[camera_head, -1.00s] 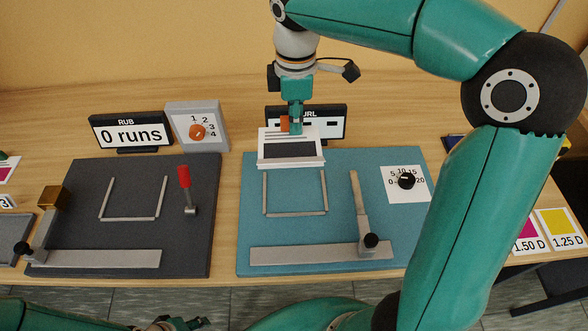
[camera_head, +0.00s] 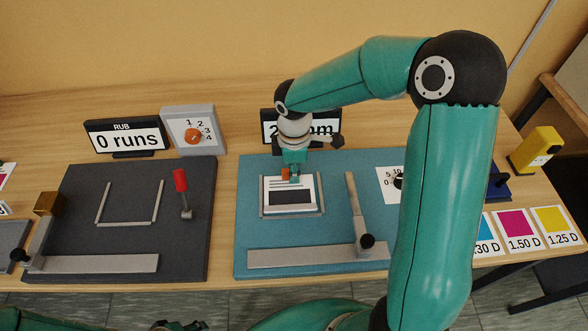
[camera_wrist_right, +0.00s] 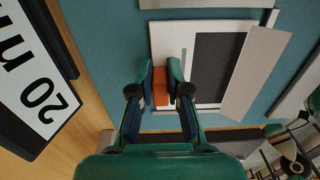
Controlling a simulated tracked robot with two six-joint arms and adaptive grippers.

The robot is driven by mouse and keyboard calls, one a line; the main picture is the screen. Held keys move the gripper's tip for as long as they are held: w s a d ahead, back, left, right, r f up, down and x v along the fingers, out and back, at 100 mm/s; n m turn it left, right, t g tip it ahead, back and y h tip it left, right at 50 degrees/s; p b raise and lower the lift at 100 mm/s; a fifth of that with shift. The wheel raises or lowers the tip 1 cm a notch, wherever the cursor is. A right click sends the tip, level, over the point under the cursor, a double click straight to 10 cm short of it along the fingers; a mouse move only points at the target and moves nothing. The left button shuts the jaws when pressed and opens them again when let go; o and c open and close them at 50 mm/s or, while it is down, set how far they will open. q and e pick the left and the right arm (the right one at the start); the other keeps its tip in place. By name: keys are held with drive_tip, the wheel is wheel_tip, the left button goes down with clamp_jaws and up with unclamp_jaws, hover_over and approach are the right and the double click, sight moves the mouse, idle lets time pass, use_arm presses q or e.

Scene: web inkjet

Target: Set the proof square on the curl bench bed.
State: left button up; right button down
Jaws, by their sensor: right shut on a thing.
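The proof square (camera_head: 290,197), a white card with a dark rectangle and an orange grip block, is over the blue-green curl bench bed (camera_head: 270,233). It lies within the U of thin grey rails (camera_head: 292,215). My right gripper (camera_head: 289,174) is shut on the orange block at the card's far edge. The wrist view shows the orange block (camera_wrist_right: 160,86) between the fingers and the white card (camera_wrist_right: 190,45) close to the bed. Whether its underside touches the bed is hard to tell. My left gripper (camera_head: 178,325) is at the bottom edge, mostly cut off.
A pivoting grey arm with a black knob (camera_head: 366,241) stands right of the rails. The curl display (camera_head: 270,128), partly hidden, reads about 20 mm. The dark rub bench (camera_head: 190,245) is at left. Colour cards (camera_head: 516,223) and a yellow device (camera_head: 536,150) are at right.

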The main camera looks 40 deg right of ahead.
drive_tip(key=shift+f, duration=0.2)
drive_tip(key=c, duration=1.1)
unclamp_jaws()
drive_tip(key=shift+c, duration=0.2)
drive_tip(key=shift+r, duration=0.15)
wheel_tip(320, 180, up, 12)
drive_tip(key=shift+s, duration=0.1)
